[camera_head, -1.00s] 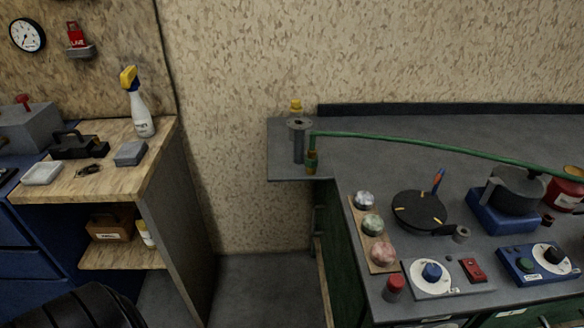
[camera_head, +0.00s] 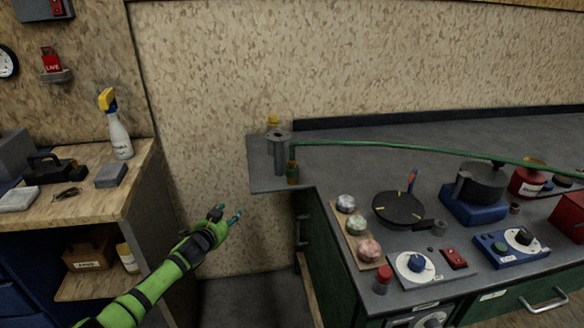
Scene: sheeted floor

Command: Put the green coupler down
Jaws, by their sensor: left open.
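A green hose (camera_head: 400,147) runs across the grey bench from the right and bends down near the bench's left end. At its end is a small brass-and-green fitting (camera_head: 292,172), which looks like the green coupler; its details are too small to make out. It stands beside a grey flanged post (camera_head: 279,153). My left gripper (camera_head: 230,215) is open and empty, in front of the wall in the gap between the two benches. It is to the left of and below the fitting, apart from it. My right gripper is not in view.
A wooden bench (camera_head: 95,205) with a spray bottle (camera_head: 117,133) stands at left. The floor gap between the benches is clear.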

